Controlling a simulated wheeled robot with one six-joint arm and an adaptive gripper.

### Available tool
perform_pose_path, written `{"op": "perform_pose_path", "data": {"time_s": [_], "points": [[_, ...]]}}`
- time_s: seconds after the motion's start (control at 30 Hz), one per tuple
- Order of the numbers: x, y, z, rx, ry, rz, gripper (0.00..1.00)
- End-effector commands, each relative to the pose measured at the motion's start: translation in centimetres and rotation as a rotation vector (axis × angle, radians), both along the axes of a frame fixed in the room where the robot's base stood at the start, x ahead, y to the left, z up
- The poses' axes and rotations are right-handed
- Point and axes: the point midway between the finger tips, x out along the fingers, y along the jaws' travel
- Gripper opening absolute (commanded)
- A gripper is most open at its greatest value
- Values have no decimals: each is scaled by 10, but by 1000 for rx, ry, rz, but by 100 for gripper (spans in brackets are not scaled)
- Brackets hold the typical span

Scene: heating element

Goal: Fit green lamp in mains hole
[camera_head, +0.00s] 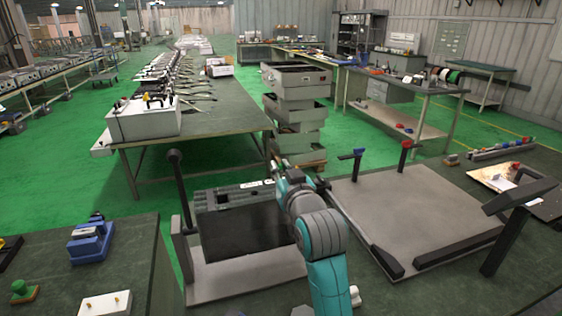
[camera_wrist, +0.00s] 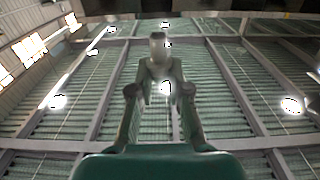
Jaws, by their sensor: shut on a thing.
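In the wrist view my gripper (camera_wrist: 160,84) points up toward the roof. Its fingers are closed around a small pale grey-green thing (camera_wrist: 158,48) with a rounded end. The picture is too blurred to tell for sure that it is the green lamp. In the head view my teal arm reaches up over the right edge of a dark, flat-fronted unit (camera_head: 240,228) on a grey base; my fingertips and the held thing are hidden there. I cannot make out the mains hole. A green knob on a small base (camera_head: 22,289) stands on the left table.
A grey fixture plate (camera_head: 400,205) with black bars and red and blue upright handles lies right of my arm. A blue device (camera_head: 91,240) sits on the left table. A strip with coloured knobs (camera_head: 500,149) lies far right. Stacked grey bins (camera_head: 297,108) stand behind.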

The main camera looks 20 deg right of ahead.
Motion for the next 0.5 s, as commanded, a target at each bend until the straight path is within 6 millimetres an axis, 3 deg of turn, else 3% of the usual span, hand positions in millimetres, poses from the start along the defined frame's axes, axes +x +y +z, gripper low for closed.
{"op": "perform_pose_path", "data": {"time_s": [0.5], "points": [[0, 0, -9, 0, 0, 0, 2]]}}
